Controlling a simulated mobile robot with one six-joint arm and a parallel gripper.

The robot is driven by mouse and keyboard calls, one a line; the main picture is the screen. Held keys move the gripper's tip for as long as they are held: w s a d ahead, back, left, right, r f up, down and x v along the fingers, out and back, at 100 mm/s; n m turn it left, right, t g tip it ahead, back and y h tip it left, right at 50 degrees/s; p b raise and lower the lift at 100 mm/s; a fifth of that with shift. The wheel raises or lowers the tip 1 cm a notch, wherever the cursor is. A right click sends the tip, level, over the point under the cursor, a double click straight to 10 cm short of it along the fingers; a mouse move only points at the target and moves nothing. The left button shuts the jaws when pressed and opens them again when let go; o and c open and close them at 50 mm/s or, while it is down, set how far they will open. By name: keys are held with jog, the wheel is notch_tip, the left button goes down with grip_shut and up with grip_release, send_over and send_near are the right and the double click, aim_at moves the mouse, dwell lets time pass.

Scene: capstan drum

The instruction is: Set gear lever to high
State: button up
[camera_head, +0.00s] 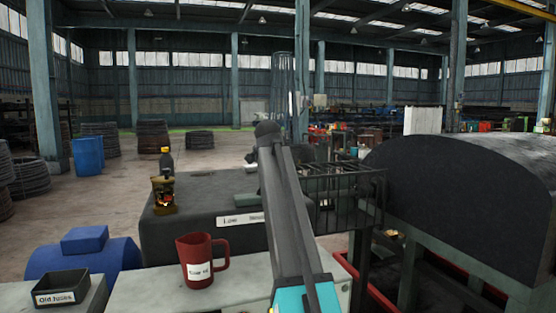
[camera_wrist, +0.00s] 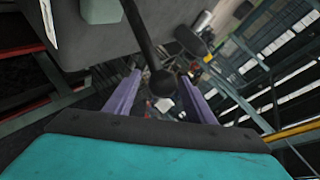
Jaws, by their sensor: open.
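The gear lever (camera_wrist: 143,38) shows in the wrist view as a dark rod with a round black knob (camera_wrist: 163,83) at its end. My gripper (camera_wrist: 160,75) has two purple fingers, open, with the knob appearing between them. Its depth along the fingers and any contact are unclear. The grey gearbox (camera_head: 190,233) stands mid-left in the head view. Its white label (camera_head: 242,220) reads "Low" and part of "Neutral"; the rest is behind my arm. A grey-green block (camera_head: 245,200) sits on top. In the head view I cannot clearly separate the lever or fingertips from my arm.
A red mug (camera_head: 196,266) stands on the pale bench in front. A brass lantern (camera_head: 163,196) sits on the gearbox's left side. A black tray (camera_head: 62,286) is at lower left, near a blue motor (camera_head: 85,258). A large dark drum (camera_head: 460,200) fills the right.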

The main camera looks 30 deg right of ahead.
jog(key=shift+s, duration=0.1)
jog(key=b+v, duration=0.2)
jog(key=v, duration=1.1)
jog(key=shift+s+a+r, duration=0.15)
jog(key=shift+s+a, duration=0.05)
jog(key=shift+s, duration=0.05)
